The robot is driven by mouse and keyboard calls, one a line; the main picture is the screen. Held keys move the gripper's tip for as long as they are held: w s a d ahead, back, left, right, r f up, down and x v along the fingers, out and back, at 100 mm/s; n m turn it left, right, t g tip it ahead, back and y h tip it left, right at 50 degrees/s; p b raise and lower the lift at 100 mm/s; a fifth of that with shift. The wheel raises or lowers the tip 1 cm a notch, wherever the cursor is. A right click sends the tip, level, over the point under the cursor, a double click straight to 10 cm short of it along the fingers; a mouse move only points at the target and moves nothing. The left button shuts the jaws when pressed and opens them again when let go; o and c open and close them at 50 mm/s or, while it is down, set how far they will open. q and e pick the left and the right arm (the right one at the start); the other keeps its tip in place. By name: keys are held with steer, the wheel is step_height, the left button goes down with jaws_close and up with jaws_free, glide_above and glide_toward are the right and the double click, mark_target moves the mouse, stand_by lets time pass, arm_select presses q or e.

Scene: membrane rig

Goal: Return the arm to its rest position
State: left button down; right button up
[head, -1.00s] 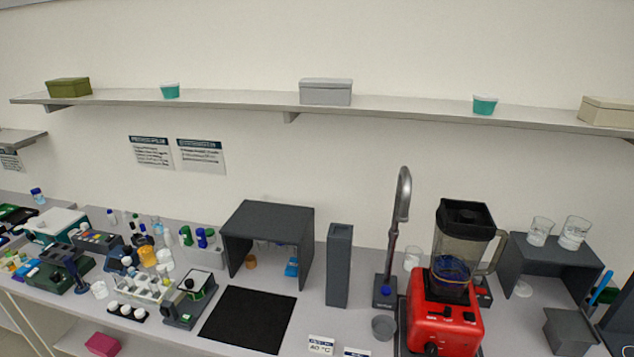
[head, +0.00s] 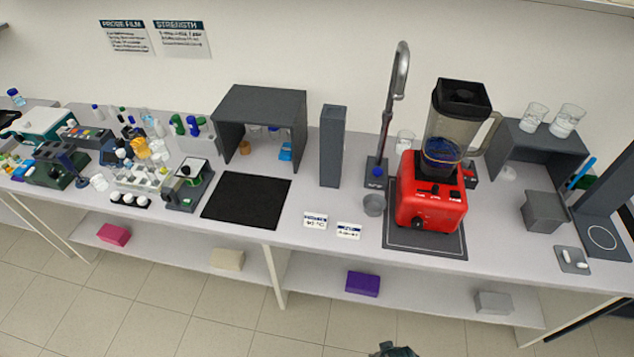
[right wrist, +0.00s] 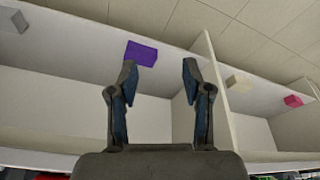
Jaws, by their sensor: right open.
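My right gripper (right wrist: 158,72) is open and empty in the right wrist view, its two dark fingers apart with blue inner pads. Nothing is between the fingertips. Behind them is the lower shelf, with a purple box (right wrist: 141,53) beyond the left fingertip. In the head view, a small dark part of my arm or gripper shows at the bottom edge, below the bench and apart from it. My left gripper is in neither view.
The bench (head: 320,258) carries a red blender (head: 432,190), a tall faucet-like stand (head: 393,100), a dark open-fronted box (head: 262,105) and several small lab items at left. The purple box (head: 362,284) sits on the lower shelf. Tiled floor (head: 200,310) in front is clear.

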steer(key=s+f+g+b, duration=0.1)
steer(key=s+f, duration=0.2)
steer(key=f, duration=0.9)
steer(key=s+f+b, duration=0.1)
steer(key=s+f, duration=0.2)
steer(key=f, duration=0.8)
steer(key=s+d+f+g+b, duration=0.1)
steer(key=s+d+f, duration=0.2)
steer(key=s+f, duration=1)
steer(key=shift+s+d+f+b, duration=0.2)
steer(key=shift+s+b, duration=0.15)
steer(key=shift+s, duration=0.7)
steer(key=shift+s, duration=0.1)
